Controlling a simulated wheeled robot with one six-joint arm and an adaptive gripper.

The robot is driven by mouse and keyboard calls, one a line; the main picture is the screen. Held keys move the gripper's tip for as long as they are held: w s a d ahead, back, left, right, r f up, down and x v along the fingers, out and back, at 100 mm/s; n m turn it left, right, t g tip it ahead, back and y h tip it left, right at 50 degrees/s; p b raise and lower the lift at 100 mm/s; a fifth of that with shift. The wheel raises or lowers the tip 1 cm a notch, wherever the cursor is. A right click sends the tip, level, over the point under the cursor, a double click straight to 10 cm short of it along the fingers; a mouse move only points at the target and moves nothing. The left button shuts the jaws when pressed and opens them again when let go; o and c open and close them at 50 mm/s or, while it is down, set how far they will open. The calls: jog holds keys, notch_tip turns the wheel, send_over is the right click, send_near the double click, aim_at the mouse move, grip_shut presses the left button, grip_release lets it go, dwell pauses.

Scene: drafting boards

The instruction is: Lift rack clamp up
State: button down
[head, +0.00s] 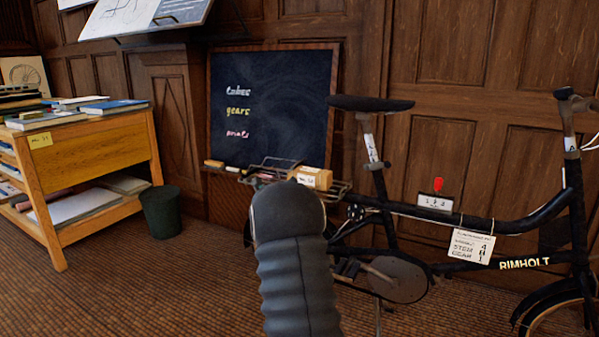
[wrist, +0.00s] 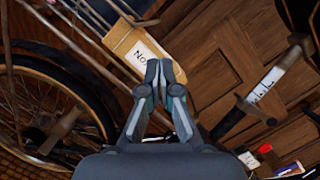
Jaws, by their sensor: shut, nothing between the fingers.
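The bicycle's rear rack (head: 342,188) carries a tan parcel (head: 312,178) with a white label. Thin dark wire bars that look like the rack clamp (head: 272,165) show just left of the parcel; their exact angle is hard to tell. In the wrist view the parcel (wrist: 138,48) lies just beyond my fingertips, with thin metal bars (wrist: 90,22) at its upper left. My gripper (wrist: 159,72) is shut and empty, its tips overlapping the parcel's lower edge in the picture; I cannot tell if they touch. In the head view my dark arm hides the gripper.
The black bicycle (head: 490,225) stands against wood panelling, its saddle (head: 370,103) right of the rack. A chalkboard (head: 270,105) leans behind. A green bin (head: 162,212) and wooden desk (head: 110,150) are left. Carpet (head: 170,290) is clear at front left.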

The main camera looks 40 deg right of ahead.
jog(key=shift+p+x, duration=0.5)
jog(key=shift+x, duration=4.5)
